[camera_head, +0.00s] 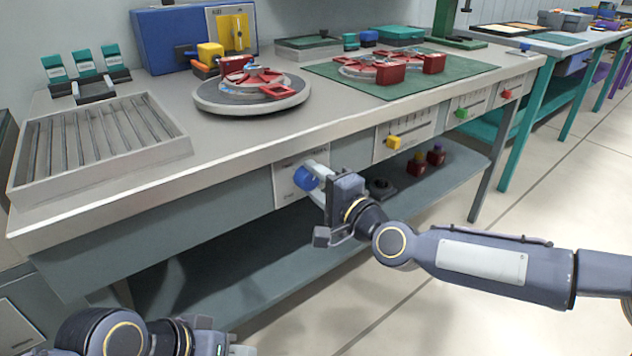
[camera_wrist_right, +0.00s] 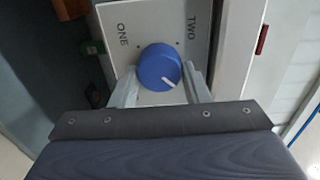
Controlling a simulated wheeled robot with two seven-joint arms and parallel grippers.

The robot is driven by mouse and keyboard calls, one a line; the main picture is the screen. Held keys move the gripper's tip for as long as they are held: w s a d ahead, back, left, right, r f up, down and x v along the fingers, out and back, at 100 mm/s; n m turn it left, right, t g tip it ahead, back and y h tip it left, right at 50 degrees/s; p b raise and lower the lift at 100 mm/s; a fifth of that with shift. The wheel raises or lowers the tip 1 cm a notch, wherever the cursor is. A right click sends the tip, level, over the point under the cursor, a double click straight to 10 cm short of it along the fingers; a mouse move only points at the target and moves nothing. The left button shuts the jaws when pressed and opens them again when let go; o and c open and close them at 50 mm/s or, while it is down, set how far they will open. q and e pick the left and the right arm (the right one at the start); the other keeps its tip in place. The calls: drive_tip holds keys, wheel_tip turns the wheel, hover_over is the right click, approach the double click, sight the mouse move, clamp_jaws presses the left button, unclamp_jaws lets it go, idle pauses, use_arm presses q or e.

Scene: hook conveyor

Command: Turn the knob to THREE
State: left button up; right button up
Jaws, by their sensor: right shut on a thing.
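The blue knob (camera_head: 306,179) sits on a white panel (camera_head: 287,192) on the front of the workbench. No THREE label is readable; the lower panel is hidden by my gripper. My right gripper (camera_wrist_right: 160,84) is shut on the knob, with one finger on each side; in the head view it is at the panel (camera_head: 317,182). My left arm shows at the bottom left; its fingers are not clear.
Sliders with yellow (camera_head: 393,142), green (camera_head: 461,113) and red (camera_head: 507,93) handles sit along the bench front to the right. A lower shelf (camera_head: 250,275) runs beneath. A grey slotted tray (camera_head: 100,150) and a round turntable (camera_head: 250,95) stand on the bench top.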

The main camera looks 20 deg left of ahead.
drive_tip(key=o, duration=1)
drive_tip(key=p+v, duration=0.1)
drive_tip(key=v, duration=0.6)
drive_tip(key=shift+s+d, duration=0.25)
drive_tip(key=shift+d, duration=0.05)
